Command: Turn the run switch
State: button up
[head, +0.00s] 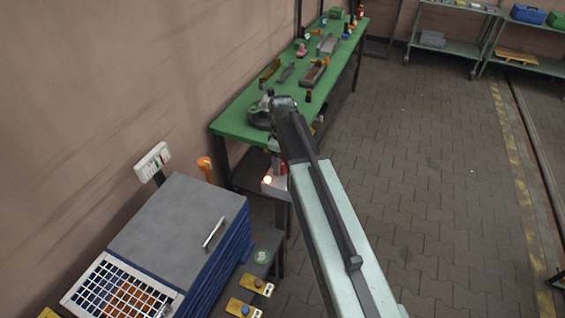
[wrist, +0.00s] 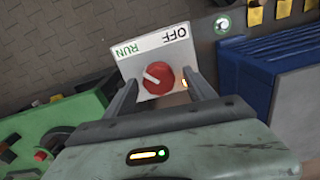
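The run switch (wrist: 158,78) is a round red knob on a pale plate (wrist: 150,52) lettered OFF and RUN, both upside down in the wrist view. A white line on the knob slants to the upper left, on the RUN side. A small orange lamp glows on the plate, partly behind my right finger. My gripper (wrist: 163,84) is open, one finger to each side of the knob, with visible gaps. In the head view the pale switch box (head: 273,188) is below the end of my arm, by the bench's near end; my arm partly hides it.
A long green bench (head: 240,112) with parts on it runs along the wall. A blue container with a grey lid (head: 178,228) and a white grid (head: 122,290) stand at the lower left. The paved floor (head: 420,170) to the right is clear.

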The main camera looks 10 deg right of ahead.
aim_at(282, 164)
notch_tip(282, 164, up, 8)
jog(key=p, duration=0.8)
jog(key=shift+f, duration=0.1)
